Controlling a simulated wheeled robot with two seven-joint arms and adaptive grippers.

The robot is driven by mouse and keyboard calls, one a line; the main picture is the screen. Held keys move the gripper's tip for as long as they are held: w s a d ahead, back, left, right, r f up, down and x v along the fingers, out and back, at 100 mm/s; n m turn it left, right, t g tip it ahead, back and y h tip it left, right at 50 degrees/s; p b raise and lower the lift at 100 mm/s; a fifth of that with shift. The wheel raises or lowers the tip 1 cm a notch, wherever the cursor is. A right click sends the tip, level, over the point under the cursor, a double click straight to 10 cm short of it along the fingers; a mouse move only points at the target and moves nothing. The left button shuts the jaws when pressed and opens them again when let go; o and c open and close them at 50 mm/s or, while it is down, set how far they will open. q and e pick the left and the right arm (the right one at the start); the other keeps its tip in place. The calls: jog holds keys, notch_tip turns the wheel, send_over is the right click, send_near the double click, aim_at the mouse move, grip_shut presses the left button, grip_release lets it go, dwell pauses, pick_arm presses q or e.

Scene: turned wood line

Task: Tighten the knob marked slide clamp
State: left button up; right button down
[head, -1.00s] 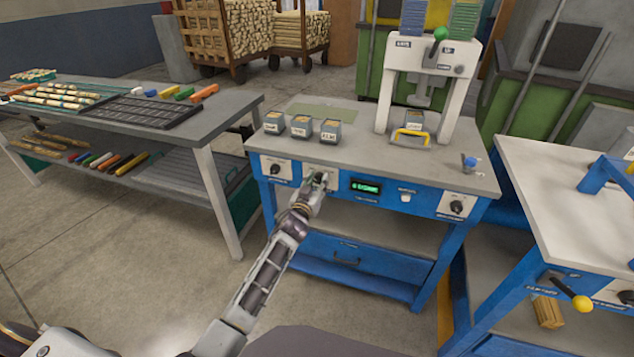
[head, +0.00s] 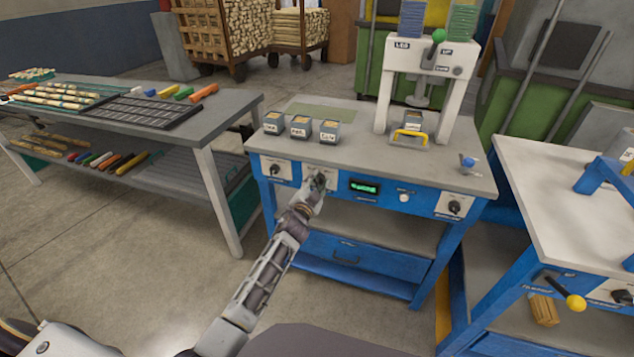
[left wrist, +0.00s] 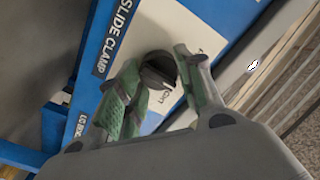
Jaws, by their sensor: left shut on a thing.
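The knob marked slide clamp (left wrist: 158,72) is dark and round on a white plate (left wrist: 182,32) in the left wrist view. The label reading SLIDE CLAMP (left wrist: 117,35) is beside the plate. My left gripper (left wrist: 155,82) has its green-padded fingers on either side of the knob and is shut on it. In the head view my left gripper (head: 318,183) is at the second white plate from the left on the blue front of the bench (head: 290,230), and it hides the knob there. My right gripper is not in view.
On the same front are another dark knob (head: 275,169) at left, a green display (head: 364,188), a white button (head: 404,198) and a knob (head: 454,207) at right. Small boxes (head: 300,127) and a white press (head: 440,60) stand on top. A grey table (head: 225,125) stands left.

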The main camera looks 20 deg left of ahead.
pick_arm(q)
jog(key=m, duration=0.4)
jog(key=shift+f+m, duration=0.15)
jog(key=shift+m, duration=0.15)
jog(key=shift+d+m, duration=0.1)
jog(key=shift+m, duration=1.8)
jog(key=shift+f, duration=0.1)
jog(key=o, duration=1)
jog(key=shift+o, duration=0.2)
jog(key=s, duration=1.2)
jog(key=shift+a, duration=0.2)
